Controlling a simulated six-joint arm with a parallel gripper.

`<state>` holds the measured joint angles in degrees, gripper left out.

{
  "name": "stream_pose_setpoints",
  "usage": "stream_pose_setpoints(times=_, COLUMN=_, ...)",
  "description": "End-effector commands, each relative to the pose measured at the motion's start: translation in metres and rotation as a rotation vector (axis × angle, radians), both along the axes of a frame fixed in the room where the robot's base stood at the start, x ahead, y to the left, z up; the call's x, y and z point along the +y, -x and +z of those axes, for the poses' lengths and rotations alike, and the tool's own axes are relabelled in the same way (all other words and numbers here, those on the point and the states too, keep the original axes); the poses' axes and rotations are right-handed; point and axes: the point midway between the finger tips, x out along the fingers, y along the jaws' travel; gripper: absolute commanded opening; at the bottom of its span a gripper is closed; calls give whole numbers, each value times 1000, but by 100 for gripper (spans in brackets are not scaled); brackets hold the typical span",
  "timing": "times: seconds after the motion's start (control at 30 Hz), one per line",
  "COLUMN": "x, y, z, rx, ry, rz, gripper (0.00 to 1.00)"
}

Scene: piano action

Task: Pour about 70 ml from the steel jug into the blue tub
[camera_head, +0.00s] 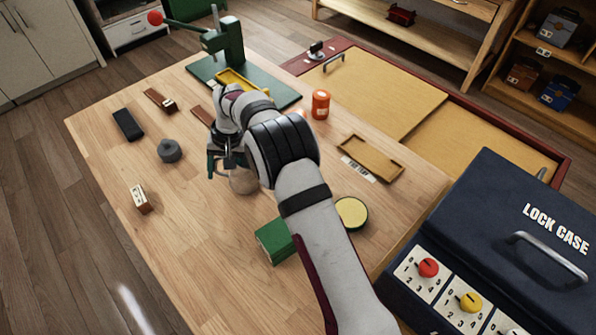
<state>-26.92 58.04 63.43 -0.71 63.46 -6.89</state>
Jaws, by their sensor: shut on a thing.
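My gripper (224,168) is over the left-middle of the wooden table, pointing down. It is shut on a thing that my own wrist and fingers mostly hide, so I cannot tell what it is. A pale, see-through-looking round vessel (243,182) shows just right of and below the fingers, partly behind my arm. I cannot tell whether it is held or stands on the table. I cannot make out a steel jug or a blue tub; either may be hidden behind my arm. No liquid stream is visible.
Around my gripper are a grey round knob-like thing (169,151), a black block (128,125), a small wood-and-white block (139,199), a green box (273,242), a yellow-topped round tin (351,213), an orange jar (320,104) and a shallow wooden tray (371,157). The front-left tabletop is clear.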

Motion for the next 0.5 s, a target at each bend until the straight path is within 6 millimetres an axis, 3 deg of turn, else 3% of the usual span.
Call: stream_pose_setpoints(times=0.5, x=-30, y=-3, z=22, rx=26, ry=-334, rz=-6, gripper=0)
